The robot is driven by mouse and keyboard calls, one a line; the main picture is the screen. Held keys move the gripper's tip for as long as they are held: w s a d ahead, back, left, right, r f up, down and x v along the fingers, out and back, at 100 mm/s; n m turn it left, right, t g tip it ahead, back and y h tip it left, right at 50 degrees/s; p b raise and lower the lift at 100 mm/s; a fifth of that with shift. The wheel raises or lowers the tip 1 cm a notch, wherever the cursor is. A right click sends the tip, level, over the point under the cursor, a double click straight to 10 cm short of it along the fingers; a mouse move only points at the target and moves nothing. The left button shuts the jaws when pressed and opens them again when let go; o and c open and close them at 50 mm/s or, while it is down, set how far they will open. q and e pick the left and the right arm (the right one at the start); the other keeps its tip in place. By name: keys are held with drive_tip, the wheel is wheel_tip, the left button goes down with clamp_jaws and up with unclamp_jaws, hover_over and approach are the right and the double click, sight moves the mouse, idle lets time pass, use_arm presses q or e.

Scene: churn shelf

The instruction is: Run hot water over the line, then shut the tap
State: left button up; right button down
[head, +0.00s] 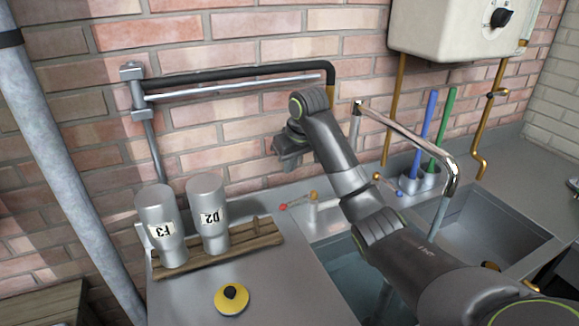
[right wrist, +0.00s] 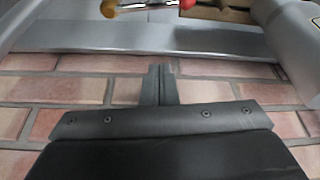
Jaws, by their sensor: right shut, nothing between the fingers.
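The tap's chrome spout (head: 420,145) arches over the sink. A pale grey-blue streak (head: 438,217) runs down from its end and looks like water; my arm hides its foot. A tap lever (head: 297,201) with a red end and a brass end sits at the sink's back edge. Its red knob (right wrist: 187,4) also shows at the top of the right wrist view. A second brass-and-blue lever (head: 386,185) is farther right. My right gripper (head: 289,152) is shut and empty, above the red-ended lever near the wall. My left gripper is not in view.
A black pipe (head: 230,73) runs along the brick wall above. Two metal canisters, F3 (head: 163,228) and D2 (head: 209,215), stand on a wooden rack. A yellow puck-like object (head: 232,299) lies on the counter. Blue and green brushes (head: 424,135) stand right. A boiler (head: 455,30) hangs above.

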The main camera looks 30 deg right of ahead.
wheel_tip(320, 180, down, 8)
drive_tip(key=s+p, duration=0.1)
drive_tip(key=p, duration=0.1)
idle(0.3)
drive_tip(key=shift+d, duration=0.15)
